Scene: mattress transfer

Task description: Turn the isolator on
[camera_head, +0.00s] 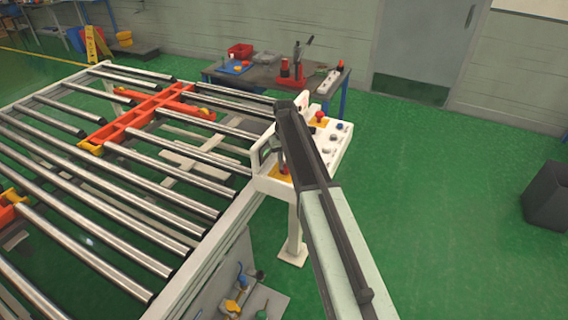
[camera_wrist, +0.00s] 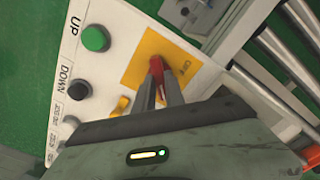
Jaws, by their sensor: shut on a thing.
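The isolator is a red handle (camera_wrist: 157,66) on a yellow square plate (camera_wrist: 137,71) on the white control panel (camera_wrist: 203,25). The word OFF is printed on the plate to the right of the handle. My gripper (camera_wrist: 165,82) is shut on the red handle, and its fingers hide part of it. In the head view, my gripper (camera_head: 283,160) reaches down to the near end of the panel (camera_head: 335,150), over the isolator's yellow plate (camera_head: 285,174). My arm hides part of the panel there.
A green UP button (camera_wrist: 95,38), a dark DOWN button (camera_wrist: 78,90) and a small yellow switch (camera_wrist: 121,105) sit beside the isolator. A red button (camera_head: 320,117) is at the panel's far end.

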